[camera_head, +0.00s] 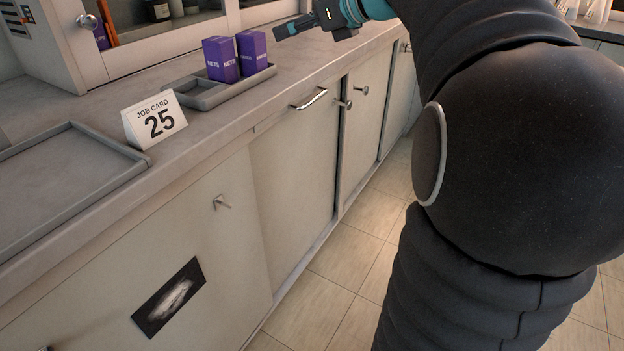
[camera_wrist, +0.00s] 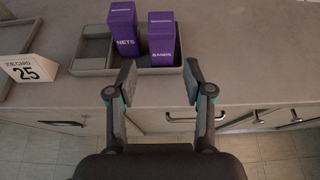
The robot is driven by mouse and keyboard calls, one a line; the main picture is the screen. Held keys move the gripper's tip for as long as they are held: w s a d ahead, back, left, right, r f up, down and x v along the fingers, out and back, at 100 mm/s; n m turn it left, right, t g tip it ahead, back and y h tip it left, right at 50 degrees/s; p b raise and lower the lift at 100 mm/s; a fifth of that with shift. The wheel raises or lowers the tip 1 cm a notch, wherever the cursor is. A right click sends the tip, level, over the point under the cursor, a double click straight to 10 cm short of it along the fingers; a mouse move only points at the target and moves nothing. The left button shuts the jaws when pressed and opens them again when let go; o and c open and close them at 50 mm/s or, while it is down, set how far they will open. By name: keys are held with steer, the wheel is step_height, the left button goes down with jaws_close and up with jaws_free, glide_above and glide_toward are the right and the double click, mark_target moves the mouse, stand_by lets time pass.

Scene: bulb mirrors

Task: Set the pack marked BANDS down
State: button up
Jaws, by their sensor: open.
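The purple pack marked BANDS (camera_wrist: 163,44) stands upright in the right part of a grey compartment tray (camera_wrist: 94,65) on the counter. In the head view the pack (camera_head: 253,55) stands in the same tray (camera_head: 208,101). A second purple pack, marked NETS (camera_wrist: 124,32), stands upright just left of it; it also shows in the head view (camera_head: 220,60). My gripper (camera_wrist: 158,84) is open and empty, its fingers apart on the near side of the BANDS pack. In the head view my gripper (camera_head: 283,32) is right of the packs, clear of them.
A white job card reading 25 (camera_head: 155,120) stands left of the compartment tray. A flat empty grey tray (camera_head: 70,180) lies farther left. A cabinet with glass doors (camera_head: 150,32) stands behind. Handles (camera_head: 309,100) stick out from the counter front.

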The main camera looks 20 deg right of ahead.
steer(key=s+a+f+n+g+h, duration=0.25)
steer(key=s+a+f+n, duration=0.25)
steer(key=s+f+n, duration=0.45)
steer(key=s+a+f+n+g+h, duration=0.25)
steer(key=s+a+f+n, duration=0.25)
steer(key=s+f+n, duration=0.5)
steer(key=s+d+f+n+h, duration=0.2)
steer(key=s+f+n, duration=0.4)
steer(key=s+n, duration=0.3)
steer(key=shift+s+f+h, duration=0.15)
steer(key=shift+s+h, duration=0.15)
steer(key=shift+h, duration=0.1)
